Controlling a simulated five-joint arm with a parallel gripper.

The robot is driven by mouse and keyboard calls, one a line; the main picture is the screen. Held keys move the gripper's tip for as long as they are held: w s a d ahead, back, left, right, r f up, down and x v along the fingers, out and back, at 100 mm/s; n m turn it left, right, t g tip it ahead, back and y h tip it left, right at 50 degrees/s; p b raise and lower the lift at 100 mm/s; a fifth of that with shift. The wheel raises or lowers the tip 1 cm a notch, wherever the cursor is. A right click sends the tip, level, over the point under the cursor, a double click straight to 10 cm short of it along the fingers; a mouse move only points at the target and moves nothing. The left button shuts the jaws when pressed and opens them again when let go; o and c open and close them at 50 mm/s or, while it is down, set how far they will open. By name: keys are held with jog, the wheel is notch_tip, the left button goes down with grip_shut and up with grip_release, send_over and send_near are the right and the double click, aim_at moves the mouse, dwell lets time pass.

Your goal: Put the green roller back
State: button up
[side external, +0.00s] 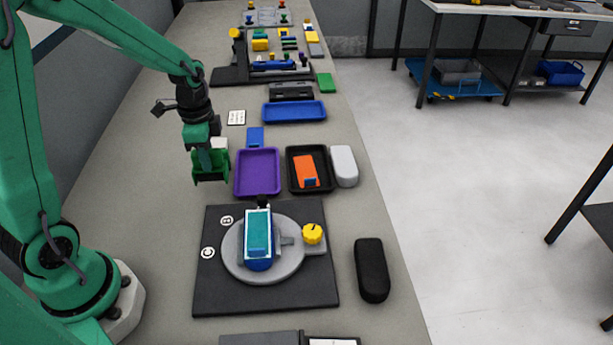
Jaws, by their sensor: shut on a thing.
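My gripper (206,162) points down at the left of the purple tray, at the end of my green arm. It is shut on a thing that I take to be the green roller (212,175). A dark green, box-like shape surrounds the fingertips, and I cannot separate the roller from it clearly. I cannot tell whether it touches the table. A small white piece (219,143) shows just behind the gripper.
The purple tray (257,190) is empty. A black tray (291,185) holds an orange tool (305,170). A grey turntable (232,262) with a blue and teal piece stands in front on a black mat (310,290). A blue tray (294,120) lies behind.

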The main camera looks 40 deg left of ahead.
aim_at(210, 173)
jog(key=shift+f, duration=1.8)
jog(key=shift+f, duration=0.25)
jog(key=shift+s+d+f, duration=0.1)
jog(key=shift+s+f, duration=0.05)
jog(key=shift+f, duration=0.35)
grip_shut()
jog(key=o, duration=0.9)
grip_release()
jog(key=shift+r, duration=0.15)
jog(key=shift+o, duration=0.3)
notch_tip(210, 173, up, 13)
jog(key=shift+f, duration=0.2)
jog(key=shift+r, duration=0.3)
